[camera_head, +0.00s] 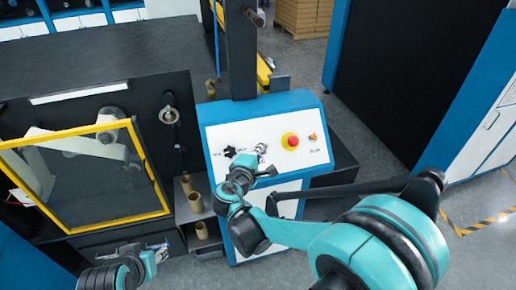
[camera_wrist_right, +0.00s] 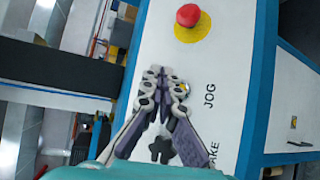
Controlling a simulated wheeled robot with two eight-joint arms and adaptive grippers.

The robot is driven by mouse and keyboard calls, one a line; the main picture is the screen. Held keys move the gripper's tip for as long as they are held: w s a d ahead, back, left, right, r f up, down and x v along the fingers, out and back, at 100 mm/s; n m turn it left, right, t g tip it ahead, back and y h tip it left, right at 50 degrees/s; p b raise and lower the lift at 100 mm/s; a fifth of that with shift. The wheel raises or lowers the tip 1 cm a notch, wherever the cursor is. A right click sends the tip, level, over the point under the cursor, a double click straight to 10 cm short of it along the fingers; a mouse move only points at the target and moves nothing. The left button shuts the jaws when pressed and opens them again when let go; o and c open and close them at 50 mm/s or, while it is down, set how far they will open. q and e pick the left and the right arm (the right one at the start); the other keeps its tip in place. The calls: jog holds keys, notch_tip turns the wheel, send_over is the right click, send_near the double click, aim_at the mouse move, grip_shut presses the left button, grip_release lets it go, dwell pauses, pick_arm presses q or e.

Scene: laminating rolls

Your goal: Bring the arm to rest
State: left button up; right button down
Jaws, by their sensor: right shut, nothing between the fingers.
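My right arm reaches from the lower right of the head view to the blue and white control panel (camera_head: 215,122). My right gripper (camera_head: 262,150) is in front of the panel's face, shut and empty. In the right wrist view its fingertips (camera_wrist_right: 165,82) meet over the white panel, between a black star-shaped knob (camera_wrist_right: 160,149) and a red button (camera_wrist_right: 188,15). I cannot tell whether the fingers touch the panel. My left gripper (camera_head: 158,250) shows small at the bottom left of the head view, low in front of the machine; its finger state is unclear.
The red button (camera_head: 292,141) sits right of my right gripper. A yellow-framed window (camera_head: 150,172) is on the dark machine at left.

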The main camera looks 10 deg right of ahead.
jog(key=s+d+f+m+g+y+b, duration=0.2)
jog(key=s+d+f+m+b, duration=0.15)
jog(key=s+f, duration=0.25)
jog(key=s+d+f+m+g+y+b, duration=0.2)
jog(key=s+f+m+g+b, duration=0.1)
jog(key=s+f+m+b, duration=0.25)
jog(key=s+a+f+m+y+b, duration=0.2)
jog(key=s+f, duration=0.2)
jog(key=s, duration=0.2)
jog(key=s+a+f+m+y+b, duration=0.2)
jog(key=s+f+y+b, duration=0.1)
jog(key=s+f, duration=0.2)
jog(key=shift+s+a+f+g+b, duration=0.3)
jog(key=shift+s+a+g, duration=0.1)
jog(key=shift+s, duration=0.3)
dwell(1.2)
